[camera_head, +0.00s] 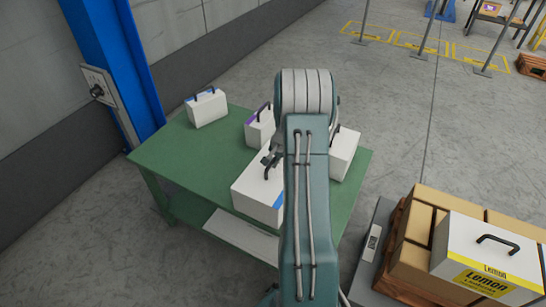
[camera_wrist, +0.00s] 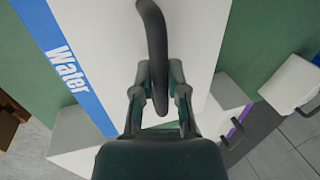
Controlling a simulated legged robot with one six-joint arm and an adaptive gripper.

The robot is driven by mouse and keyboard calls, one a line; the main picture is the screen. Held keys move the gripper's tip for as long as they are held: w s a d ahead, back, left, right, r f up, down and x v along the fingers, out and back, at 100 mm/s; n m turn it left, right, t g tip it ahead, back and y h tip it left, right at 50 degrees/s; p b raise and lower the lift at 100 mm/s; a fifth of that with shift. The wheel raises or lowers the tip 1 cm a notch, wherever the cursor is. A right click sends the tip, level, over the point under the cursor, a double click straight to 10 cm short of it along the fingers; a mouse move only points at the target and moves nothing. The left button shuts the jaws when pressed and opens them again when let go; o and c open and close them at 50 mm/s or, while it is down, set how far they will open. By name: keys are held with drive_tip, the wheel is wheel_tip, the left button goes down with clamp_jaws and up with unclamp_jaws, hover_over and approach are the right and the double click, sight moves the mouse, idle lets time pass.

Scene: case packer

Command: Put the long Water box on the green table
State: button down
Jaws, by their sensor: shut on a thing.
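The long white Water box (camera_wrist: 105,50) has a blue stripe with the word Water along one edge. It fills much of the wrist view, and its dark handle (camera_wrist: 154,35) runs between my fingers. My gripper (camera_wrist: 160,95) is shut on that handle. In the head view the box (camera_head: 257,182) is at the front part of the green table (camera_head: 180,155), partly hidden by my arm. I cannot tell whether its underside touches the tabletop or is slightly above it.
A blue-striped white box (camera_head: 208,110) stands at the table's far left corner. A Lemon box (camera_head: 480,255) sits on brown cartons (camera_head: 416,227) at right. Bare tabletop shows at left.

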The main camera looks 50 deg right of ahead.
drive_tip(key=shift+f, duration=0.2)
drive_tip(key=c, duration=0.7)
unclamp_jaws()
drive_tip(key=shift+f, duration=0.15)
drive_tip(key=shift+o, duration=0.2)
